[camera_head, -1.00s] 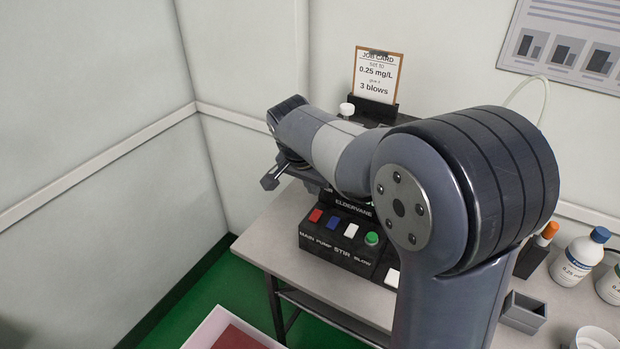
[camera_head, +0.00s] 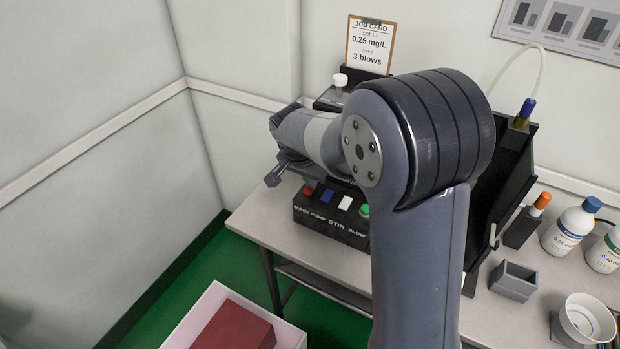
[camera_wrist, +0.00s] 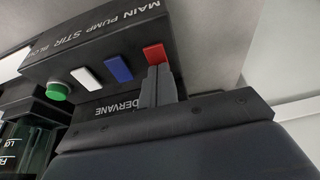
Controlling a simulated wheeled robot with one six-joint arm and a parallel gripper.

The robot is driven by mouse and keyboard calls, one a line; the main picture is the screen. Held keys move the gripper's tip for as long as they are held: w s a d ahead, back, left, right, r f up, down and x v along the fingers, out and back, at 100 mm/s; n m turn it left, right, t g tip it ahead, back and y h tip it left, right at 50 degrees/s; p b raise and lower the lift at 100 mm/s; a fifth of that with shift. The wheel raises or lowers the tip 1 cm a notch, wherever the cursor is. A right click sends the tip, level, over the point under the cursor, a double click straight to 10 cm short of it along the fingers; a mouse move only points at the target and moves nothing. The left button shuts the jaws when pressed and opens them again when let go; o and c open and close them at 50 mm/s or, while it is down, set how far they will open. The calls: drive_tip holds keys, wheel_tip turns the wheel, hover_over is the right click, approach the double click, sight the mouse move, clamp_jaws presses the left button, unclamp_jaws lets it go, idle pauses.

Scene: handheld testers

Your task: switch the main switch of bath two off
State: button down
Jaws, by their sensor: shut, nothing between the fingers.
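A black control panel (camera_head: 330,226) sits on the bench, with a red MAIN switch (camera_head: 309,190) at its left end. Beside it are a blue PUMP switch (camera_head: 326,195), a white STIR switch (camera_head: 345,203) and a green BLOW button (camera_head: 364,210). My gripper (camera_head: 272,179) is shut and empty, just left of the red switch in the head view. In the wrist view my fingertips (camera_wrist: 159,70) overlap the lower edge of the red switch (camera_wrist: 154,53). I cannot tell whether they touch it. No "bath two" label is readable.
A job card (camera_head: 370,43) stands behind the unit. My arm hides much of the unit. To the right are a holder with an orange-capped pen (camera_head: 540,203), bottles (camera_head: 572,228), a grey box (camera_head: 514,280) and a white cup (camera_head: 587,320). A white-rimmed bin (camera_head: 213,297) is below.

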drive_tip(key=shift+f, duration=0.2)
drive_tip(key=shift+s+a, duration=0.1)
drive_tip(key=shift+s, duration=0.1)
drive_tip(key=shift+s+a+f, duration=0.1)
drive_tip(key=shift+s+a, duration=0.2)
drive_tip(key=shift+s, duration=0.25)
drive_tip(key=v, duration=1.1)
drive_tip(key=shift+w, duration=0.1)
